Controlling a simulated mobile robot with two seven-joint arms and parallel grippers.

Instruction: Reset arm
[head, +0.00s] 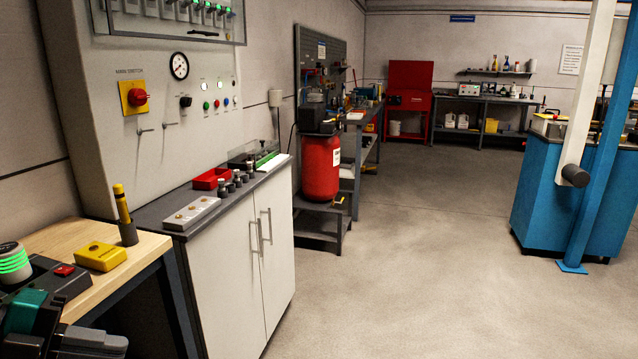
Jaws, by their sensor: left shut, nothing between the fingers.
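My left gripper (88,343) shows at the bottom left corner, dark with a teal part on its arm. It is shut and empty, in front of the wooden bench top (140,250), partly cut off by the picture's edge. My right gripper is not in view.
A yellow block (101,257), a yellow-and-black upright tool (123,212) and a dark box with a red button (64,270) are on the bench. A white cabinet (230,265) stands beyond. A blue machine (535,195) is at right. Open floor lies between.

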